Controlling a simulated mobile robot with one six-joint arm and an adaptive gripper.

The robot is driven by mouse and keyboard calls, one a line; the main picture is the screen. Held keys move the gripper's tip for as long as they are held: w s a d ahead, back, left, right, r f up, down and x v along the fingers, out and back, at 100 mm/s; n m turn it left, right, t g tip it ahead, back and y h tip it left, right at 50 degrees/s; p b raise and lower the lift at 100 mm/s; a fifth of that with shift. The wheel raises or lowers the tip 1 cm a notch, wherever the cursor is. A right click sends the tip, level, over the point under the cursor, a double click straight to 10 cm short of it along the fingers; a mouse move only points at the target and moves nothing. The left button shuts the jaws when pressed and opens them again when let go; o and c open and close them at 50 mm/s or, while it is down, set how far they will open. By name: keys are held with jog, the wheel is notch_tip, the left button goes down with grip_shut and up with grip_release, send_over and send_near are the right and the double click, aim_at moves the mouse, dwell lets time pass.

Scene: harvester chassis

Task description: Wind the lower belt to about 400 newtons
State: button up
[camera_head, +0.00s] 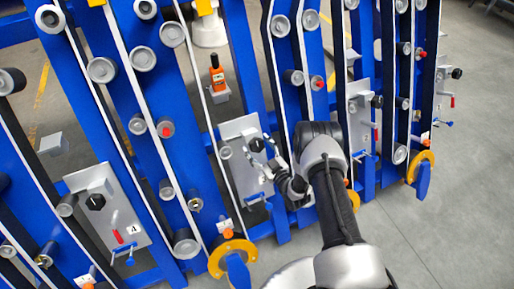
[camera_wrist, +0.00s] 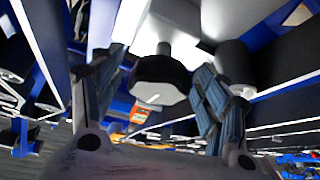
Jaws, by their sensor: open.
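My gripper (camera_head: 264,158) is open at the middle grey plate (camera_head: 240,128) on the blue chassis. A black faceted knob (camera_head: 257,145) sits on that plate. In the wrist view, the knob (camera_wrist: 160,80) with a white mark lies between my two spread fingers (camera_wrist: 155,85), with gaps visible on both sides. Its grey shaft shows behind it. A dark belt with a pale edge (camera_head: 276,75) runs over rollers beside the plate. I cannot tell which belt is the lower one. The plate's lower part is partly hidden by my gripper.
Similar plates with black knobs and red handles stand at left (camera_head: 100,205) and right (camera_head: 362,110). An orange and black device (camera_head: 217,77) rests on a small grey stand behind. An orange ring (camera_head: 230,256) with a blue lever is below. Grey floor at right is clear.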

jog(key=shift+w+a, duration=0.25)
jog(key=shift+w, duration=0.2)
jog(key=c, duration=1.1)
